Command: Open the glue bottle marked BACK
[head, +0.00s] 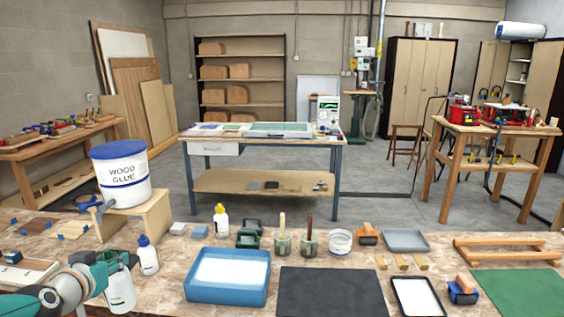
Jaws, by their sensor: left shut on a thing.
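My left gripper (118,261) comes in from the lower left and is shut at the top of a white bottle (121,292) near the bench's front edge. The gripper hides this bottle's cap. A white bottle with a blue cap (148,256) stands upright just to the right and behind it. A white bottle with a yellow cap (220,222) stands farther back, behind the blue tray. No BACK marking is readable on any of these bottles. My right gripper is out of view.
A blue tray (190,290) with white contents lies right of the bottles. A large WOOD GLUE tub (122,175) sits on a wooden stand (150,222) at the left. A dark mat (333,292), brush pots and rollers occupy the bench's middle and right.

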